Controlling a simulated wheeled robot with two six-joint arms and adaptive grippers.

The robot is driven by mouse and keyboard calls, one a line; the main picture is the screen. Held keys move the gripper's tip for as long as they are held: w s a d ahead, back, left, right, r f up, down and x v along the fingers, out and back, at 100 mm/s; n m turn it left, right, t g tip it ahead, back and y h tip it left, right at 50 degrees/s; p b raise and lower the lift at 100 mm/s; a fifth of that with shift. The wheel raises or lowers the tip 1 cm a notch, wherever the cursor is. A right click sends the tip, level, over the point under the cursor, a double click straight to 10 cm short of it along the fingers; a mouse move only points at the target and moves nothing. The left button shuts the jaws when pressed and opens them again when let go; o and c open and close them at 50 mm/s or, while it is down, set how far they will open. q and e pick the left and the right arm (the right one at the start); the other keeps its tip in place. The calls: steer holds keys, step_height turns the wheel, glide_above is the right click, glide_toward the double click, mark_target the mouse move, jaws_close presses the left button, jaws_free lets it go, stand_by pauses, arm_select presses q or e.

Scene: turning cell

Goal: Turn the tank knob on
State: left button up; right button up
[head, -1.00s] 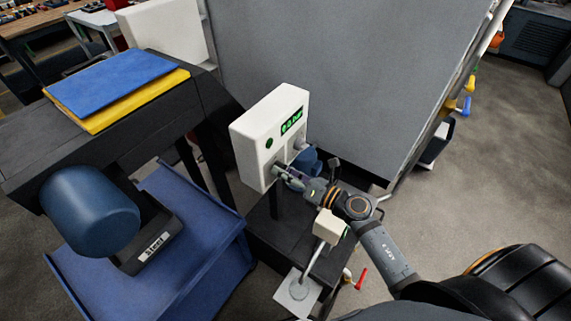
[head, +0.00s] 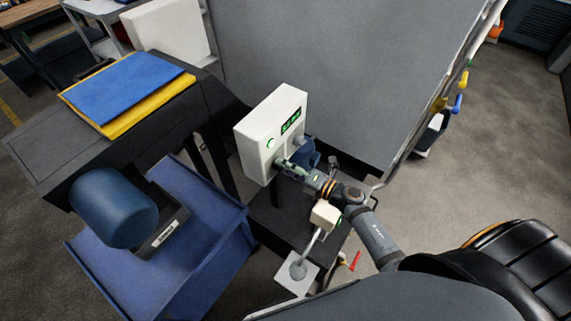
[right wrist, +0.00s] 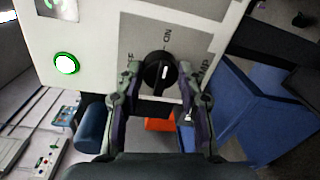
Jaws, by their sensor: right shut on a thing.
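A white control box (head: 257,137) stands on a post, with a green display (head: 291,121) and a round green light (head: 270,143) that glows. My right gripper (right wrist: 160,74) is shut on the knob, a finger on each side. In the head view my right gripper (head: 284,165) reaches the box face from the right. My left gripper is not in view.
A small white device (head: 325,214) on a stalk stands close below my right arm. A large grey panel (head: 330,65) rises behind.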

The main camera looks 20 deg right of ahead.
stand_by(0.4)
steer(key=o, duration=1.2)
steer(key=v, duration=1.2)
